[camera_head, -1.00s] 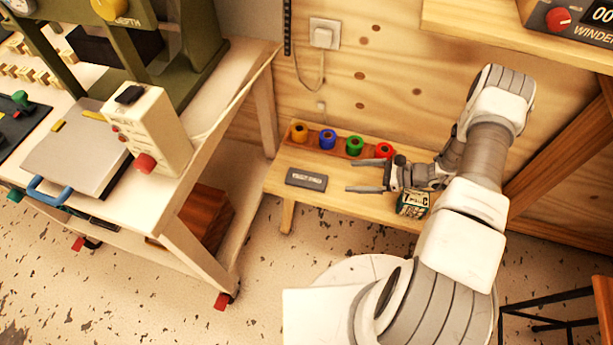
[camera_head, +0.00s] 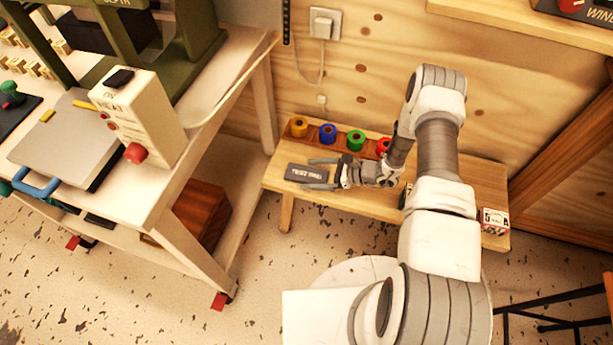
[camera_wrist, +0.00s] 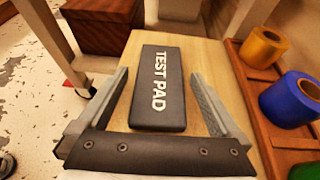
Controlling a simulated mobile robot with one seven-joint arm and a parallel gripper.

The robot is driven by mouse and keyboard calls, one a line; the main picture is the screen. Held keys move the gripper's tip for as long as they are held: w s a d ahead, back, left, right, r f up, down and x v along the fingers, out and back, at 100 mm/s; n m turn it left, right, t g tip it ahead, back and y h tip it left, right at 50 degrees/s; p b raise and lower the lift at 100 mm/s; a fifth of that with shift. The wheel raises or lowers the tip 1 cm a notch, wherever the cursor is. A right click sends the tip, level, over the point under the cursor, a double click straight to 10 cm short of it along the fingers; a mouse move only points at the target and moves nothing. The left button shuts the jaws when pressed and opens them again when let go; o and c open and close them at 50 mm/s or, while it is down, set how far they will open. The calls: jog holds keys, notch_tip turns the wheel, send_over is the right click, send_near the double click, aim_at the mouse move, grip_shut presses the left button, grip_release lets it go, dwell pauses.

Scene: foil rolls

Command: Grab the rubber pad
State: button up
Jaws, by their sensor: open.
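The rubber pad (camera_head: 306,173) is a dark grey block lying flat on the left end of the low wooden bench. In the wrist view the pad (camera_wrist: 158,90) shows the white words "TEST PAD". My gripper (camera_head: 322,174) is open, with its fingers pointing left at the pad. In the wrist view my gripper (camera_wrist: 162,92) has one finger on each side of the pad's near part, with gaps visible on both sides. Whether the fingers are level with the pad or above it is hard to tell.
The low bench (camera_head: 455,180) carries a wooden rack with yellow (camera_head: 299,127), blue (camera_head: 328,134), green (camera_head: 356,140) and red (camera_head: 383,147) rolls just behind the pad. A small labelled box (camera_head: 495,221) stands at the bench's right end. A white worktable (camera_head: 180,190) stands to the left.

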jog(key=shift+a, duration=0.15)
jog(key=c, duration=1.4)
